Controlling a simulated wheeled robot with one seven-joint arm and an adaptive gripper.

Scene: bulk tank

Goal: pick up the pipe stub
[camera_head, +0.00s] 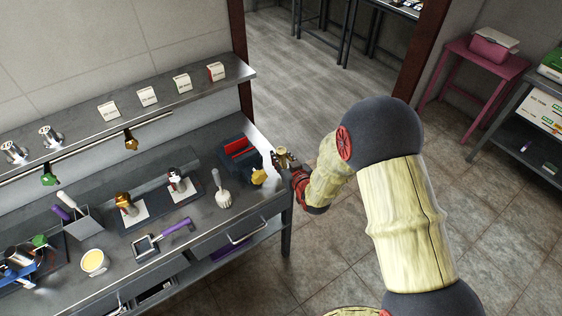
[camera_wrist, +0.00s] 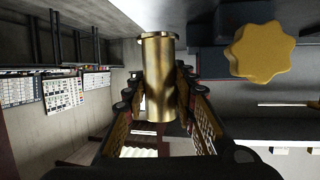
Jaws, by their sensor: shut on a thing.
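The pipe stub is a shiny brass cylinder (camera_wrist: 159,70) with a wider rim at one end, in the middle of the wrist view. My gripper (camera_wrist: 158,100) is shut on it, with one finger on each side. In the head view, my gripper (camera_head: 284,167) is at the right end of the steel bench. A small brass part of the stub (camera_head: 283,156) shows at the fingers there. The fingers hide some of the stub. I cannot tell its exact height over the bench.
A yellow star-shaped knob (camera_head: 258,176) is close to my gripper on the bench (camera_head: 222,233); it also shows in the wrist view (camera_wrist: 262,52). A white brush (camera_head: 222,195) and a red-and-black tray (camera_head: 238,150) are to its left. Open floor (camera_head: 345,240) is to the right.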

